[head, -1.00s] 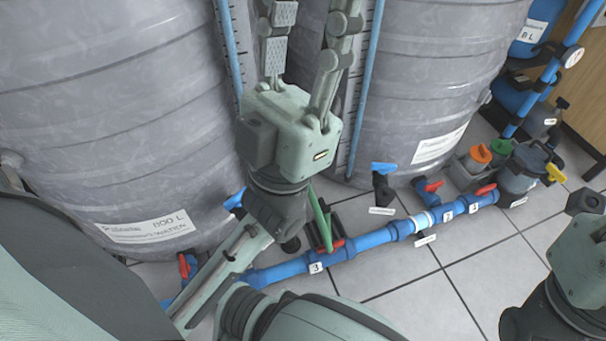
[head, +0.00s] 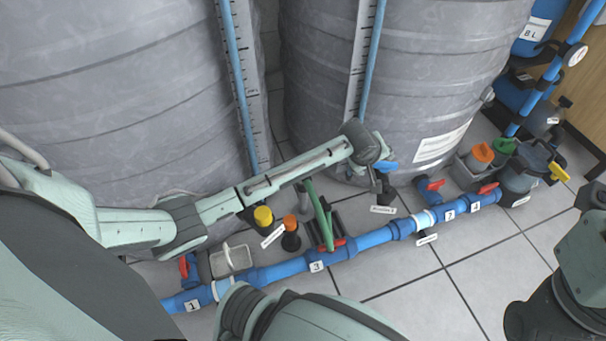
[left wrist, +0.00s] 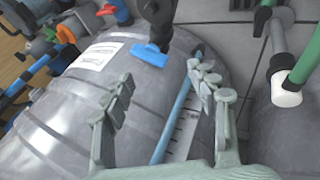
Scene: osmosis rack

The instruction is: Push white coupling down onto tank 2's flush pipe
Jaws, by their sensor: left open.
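A blue pipe line (head: 370,239) with red valve handles runs along the floor. Front floor tiles (head: 430,300) are clear.

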